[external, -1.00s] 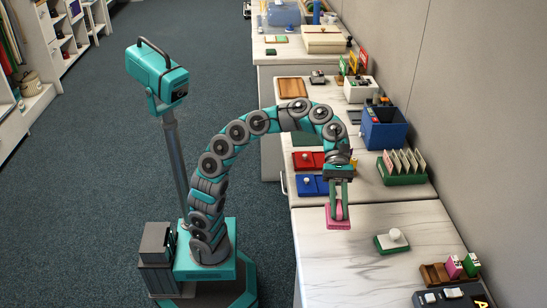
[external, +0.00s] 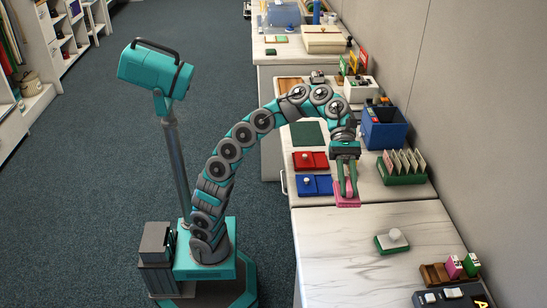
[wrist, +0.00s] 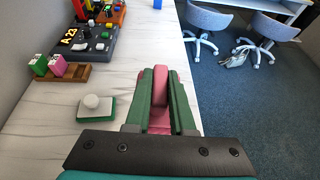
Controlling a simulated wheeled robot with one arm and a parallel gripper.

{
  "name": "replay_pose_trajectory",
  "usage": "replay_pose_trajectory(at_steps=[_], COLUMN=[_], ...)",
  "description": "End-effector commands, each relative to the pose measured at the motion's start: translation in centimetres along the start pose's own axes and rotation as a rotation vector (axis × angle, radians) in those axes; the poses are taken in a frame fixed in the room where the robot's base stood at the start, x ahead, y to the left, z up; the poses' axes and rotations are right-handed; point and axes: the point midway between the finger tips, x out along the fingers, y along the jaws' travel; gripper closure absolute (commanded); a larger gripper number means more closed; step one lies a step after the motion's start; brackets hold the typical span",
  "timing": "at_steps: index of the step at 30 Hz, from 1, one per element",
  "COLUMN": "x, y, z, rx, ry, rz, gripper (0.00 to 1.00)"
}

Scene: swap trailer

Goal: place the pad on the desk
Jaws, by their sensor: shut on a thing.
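The pink pad (external: 347,202) has an upright grip piece, and my gripper (external: 348,188) is shut on that piece. The pad hangs below the fingertips, near the seam between the front marble desk (external: 335,250) and the desk section behind it. In the wrist view the pink pad (wrist: 160,86) shows between the two green fingers of my gripper (wrist: 160,100). I cannot tell whether its underside touches the surface or hangs just above it.
A green pad with a white knob (external: 391,240) sits on the front desk. A brown tray (external: 435,275) and a grey control box (external: 450,296) stand at its right. Blue (external: 313,185) and red (external: 310,160) knobbed pads and a green card holder (external: 403,178) lie behind. The front desk's left part is clear.

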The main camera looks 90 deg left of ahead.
Motion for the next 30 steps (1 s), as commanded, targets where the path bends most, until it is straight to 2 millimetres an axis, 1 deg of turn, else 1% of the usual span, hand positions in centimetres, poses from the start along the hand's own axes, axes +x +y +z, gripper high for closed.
replay_pose_trajectory(at_steps=[1,5,8,11,12,14,15,20,21,23,24,26,27,29,30], x=[-0.9,-3.4,-6.1,-9.3,-10.9,-13.4,-15.2,-22.0,-23.8,-26.6,-28.4,-31.0,-32.9,-35.6,-37.5], y=[0.9,3.2,5.4,7.9,8.9,10.3,11.1,13.8,14.3,14.9,15.2,15.5,15.7,15.8,15.8], z=[-0.3,-1.1,-2.0,-3.4,-4.0,-4.9,-5.5,-8.4,-9.1,-10.1,-10.8,-12.0,-12.8,-14.0,-14.7], rx=[-0.011,-0.041,-0.07,-0.111,-0.128,-0.151,-0.167,-0.233,-0.247,-0.268,-0.284,-0.307,-0.322,-0.344,-0.358], ry=[0.001,0.001,0.001,0.003,0.003,0.003,0.003,0.004,0.004,0.004,0.004,0.004,0.004,0.003,0.003], rz=[0.025,0.097,0.168,0.25,0.287,0.346,0.384,0.529,0.566,0.621,0.657,0.708,0.743,0.796,0.832], gripper=[1.0,1.0,1.0,1.0,1.0,1.0,1.0,1.0,1.0,1.0,1.0,1.0,1.0,1.0,1.0])
